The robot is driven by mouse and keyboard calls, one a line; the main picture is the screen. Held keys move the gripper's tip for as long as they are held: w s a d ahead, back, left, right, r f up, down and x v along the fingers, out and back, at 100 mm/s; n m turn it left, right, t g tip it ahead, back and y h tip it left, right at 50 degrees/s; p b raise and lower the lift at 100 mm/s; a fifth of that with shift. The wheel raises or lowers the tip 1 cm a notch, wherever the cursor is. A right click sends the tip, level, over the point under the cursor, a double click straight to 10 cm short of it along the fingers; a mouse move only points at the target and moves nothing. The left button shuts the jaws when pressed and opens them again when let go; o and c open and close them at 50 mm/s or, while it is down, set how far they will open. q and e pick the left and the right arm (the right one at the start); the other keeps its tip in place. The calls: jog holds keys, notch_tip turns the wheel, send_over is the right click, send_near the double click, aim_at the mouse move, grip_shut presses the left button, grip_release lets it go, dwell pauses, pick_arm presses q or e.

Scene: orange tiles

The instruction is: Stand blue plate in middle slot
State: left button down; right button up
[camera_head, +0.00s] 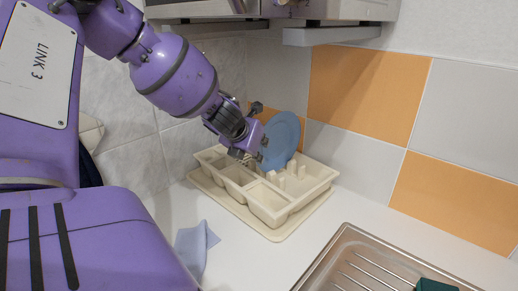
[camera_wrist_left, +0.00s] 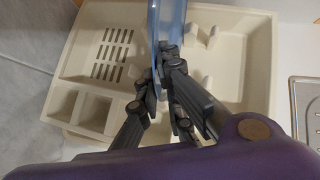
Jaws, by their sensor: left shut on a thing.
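The blue plate (camera_head: 283,138) stands on edge, close to upright, at the back of the cream dish rack (camera_head: 318,184). In the left wrist view, the plate (camera_wrist_left: 168,22) shows nearly edge-on over the rack (camera_wrist_left: 258,60). My left gripper (camera_head: 263,150) is shut on the plate's near edge, and its fingers also show in the wrist view (camera_wrist_left: 161,66). Short cream pegs (camera_head: 290,170) rise from the rack floor beside the plate. The plate's lower edge is partly hidden, so I cannot tell which slot it is in or whether it touches the rack floor. My right gripper is not in view.
A pale drip tray (camera_head: 274,235) lies under the rack. A blue cloth (camera_head: 194,248) lies on the white counter at the left front. A metal sink drainer (camera_head: 350,262) is at the lower right. A tiled wall (camera_head: 365,90) stands close behind the rack.

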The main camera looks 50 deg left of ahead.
pick_arm(q)
jog(key=shift+f+b, duration=0.55)
jog(key=shift+f, duration=0.95)
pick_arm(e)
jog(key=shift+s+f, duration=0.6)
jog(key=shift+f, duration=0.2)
pick_arm(q)
jog(key=c, duration=1.8)
grip_release()
jog(key=shift+c, duration=0.2)
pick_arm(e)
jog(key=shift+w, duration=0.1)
pick_arm(q)
jog(key=shift+s+r, duration=0.1)
jog(key=v, duration=1.1)
jog(key=shift+s+d+r, duration=0.15)
jog(key=shift+s+r, duration=0.05)
jog(key=shift+s, duration=0.05)
